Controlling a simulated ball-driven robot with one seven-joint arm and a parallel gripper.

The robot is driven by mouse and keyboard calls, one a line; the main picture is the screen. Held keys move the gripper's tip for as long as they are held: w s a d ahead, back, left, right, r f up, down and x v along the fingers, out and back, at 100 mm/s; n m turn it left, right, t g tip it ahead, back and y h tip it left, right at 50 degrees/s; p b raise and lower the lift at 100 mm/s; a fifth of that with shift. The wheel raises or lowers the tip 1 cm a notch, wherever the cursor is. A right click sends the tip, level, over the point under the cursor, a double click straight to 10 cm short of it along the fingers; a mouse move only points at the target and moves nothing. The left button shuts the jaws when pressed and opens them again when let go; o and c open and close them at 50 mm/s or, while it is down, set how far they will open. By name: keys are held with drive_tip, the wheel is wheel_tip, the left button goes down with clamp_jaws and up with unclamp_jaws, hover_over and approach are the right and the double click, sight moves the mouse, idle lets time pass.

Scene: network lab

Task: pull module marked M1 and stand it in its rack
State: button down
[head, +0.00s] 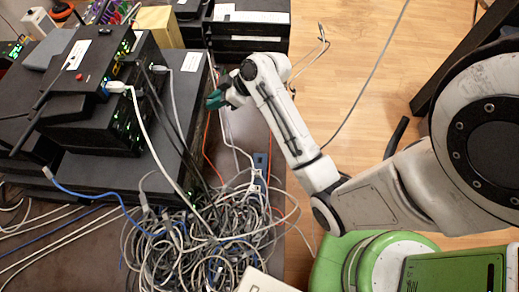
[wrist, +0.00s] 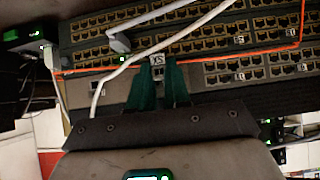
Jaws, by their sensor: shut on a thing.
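My gripper (head: 214,99) is at the right side of the stacked black network gear in the head view. In the wrist view its green fingers (wrist: 164,84) point at a switch front (wrist: 215,70) with rows of ports. They are shut on a small module (wrist: 158,73) with a white label at its top. I cannot read the label surely, nor tell whether the module is still seated in a port. In the head view the fingers hide it. Other small white labels (wrist: 239,40) sit on the switch front. I cannot make out the module rack in either view.
A white cable (wrist: 120,68) and an orange cable (wrist: 255,52) cross the switch front close to my fingers. A big cable tangle (head: 205,240) lies below the gear stack (head: 95,110). Open wooden floor (head: 350,60) is to the right.

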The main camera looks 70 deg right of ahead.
drive_tip(key=shift+s+d, duration=0.1)
drive_tip(key=shift+s, duration=0.1)
drive_tip(key=shift+s+d+p, duration=0.25)
drive_tip(key=shift+s+d, duration=0.05)
drive_tip(key=shift+s, duration=0.6)
drive_tip(key=shift+s+d+p, duration=0.2)
drive_tip(key=shift+s+d, duration=0.15)
drive_tip(key=shift+s, duration=0.55)
drive_tip(key=shift+s+d+p, duration=0.25)
drive_tip(key=shift+s+d, duration=0.05)
drive_tip(key=shift+s, duration=0.6)
drive_tip(key=c, duration=1.7)
unclamp_jaws()
clamp_jaws()
